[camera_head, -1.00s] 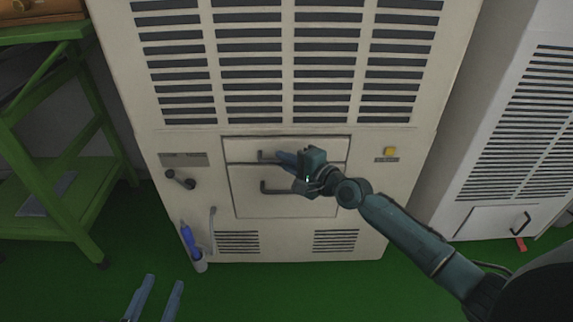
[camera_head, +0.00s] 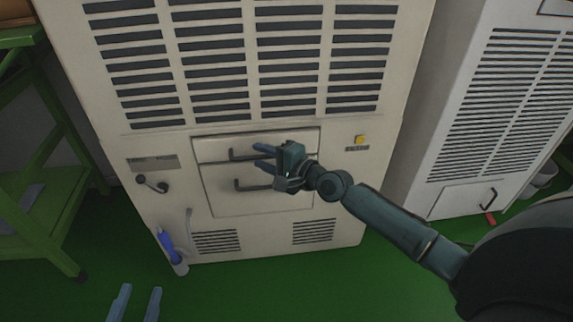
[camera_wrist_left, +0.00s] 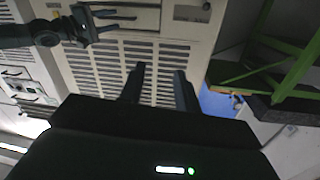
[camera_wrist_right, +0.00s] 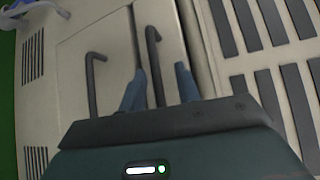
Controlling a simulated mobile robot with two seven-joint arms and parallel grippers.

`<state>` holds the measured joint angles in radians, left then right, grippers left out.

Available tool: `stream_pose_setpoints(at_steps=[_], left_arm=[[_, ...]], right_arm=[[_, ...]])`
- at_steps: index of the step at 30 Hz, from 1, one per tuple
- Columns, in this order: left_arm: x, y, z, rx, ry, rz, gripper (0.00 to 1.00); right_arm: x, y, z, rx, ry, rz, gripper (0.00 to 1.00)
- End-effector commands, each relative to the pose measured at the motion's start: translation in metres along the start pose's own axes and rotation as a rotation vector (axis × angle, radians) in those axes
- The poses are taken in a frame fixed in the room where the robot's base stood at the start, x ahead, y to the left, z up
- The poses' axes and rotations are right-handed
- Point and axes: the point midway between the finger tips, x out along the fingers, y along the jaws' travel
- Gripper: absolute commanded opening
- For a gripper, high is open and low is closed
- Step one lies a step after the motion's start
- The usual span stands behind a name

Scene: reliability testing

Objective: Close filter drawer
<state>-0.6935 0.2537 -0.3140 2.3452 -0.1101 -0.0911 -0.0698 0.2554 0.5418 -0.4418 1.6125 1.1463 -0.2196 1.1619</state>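A beige cabinet front has a narrow upper drawer (camera_head: 218,147) and a taller lower drawer (camera_head: 228,202), each with a dark bar handle. A dark line runs along the upper drawer's top edge; I cannot tell how far it stands out. My right gripper (camera_head: 264,157) is open in front of the drawers, fingers pointing left. In the right wrist view, the upper handle (camera_wrist_right: 153,60) shows between the spread fingertips (camera_wrist_right: 161,80); contact cannot be told. The lower handle (camera_wrist_right: 91,80) is left of them. My left gripper (camera_head: 137,304) is open and empty, low at the left.
A crank-like dark knob (camera_head: 152,184), a blue bottle-like thing (camera_head: 167,246) and a yellow button (camera_head: 360,140) are on or by the cabinet front. A green frame (camera_head: 40,225) stands left, a grey cabinet (camera_head: 450,195) right. The green floor (camera_head: 270,285) in front is clear.

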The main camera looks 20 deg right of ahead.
Motion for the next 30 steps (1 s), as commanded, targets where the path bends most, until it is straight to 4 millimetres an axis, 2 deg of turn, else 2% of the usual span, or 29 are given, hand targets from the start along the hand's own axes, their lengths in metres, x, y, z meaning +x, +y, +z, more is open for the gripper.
stream_pose_setpoints(at_steps=[1, 9, 15, 20, 30], left_arm=[[-0.001, -0.002, -0.002, -0.014, -0.026, -0.006, 0.33], [-0.002, -0.003, 0.002, -0.032, -0.081, -0.006, 0.33], [-0.002, -0.003, 0.003, -0.03, -0.078, -0.006, 0.33], [-0.002, -0.003, 0.002, -0.029, -0.074, -0.006, 0.33], [-0.002, -0.003, 0.002, -0.029, -0.073, -0.006, 0.33]], right_arm=[[-0.013, 0.0, 0.0, -0.001, 0.0, 0.006, 0.33], [-0.073, 0.004, 0.0, -0.003, -0.001, 0.013, 0.33], [-0.102, 0.004, 0.0, -0.001, -0.001, 0.012, 0.33], [-0.11, 0.003, 0.001, 0.0, -0.002, 0.01, 0.33], [-0.11, 0.003, 0.0, 0.001, -0.002, 0.01, 0.33]])
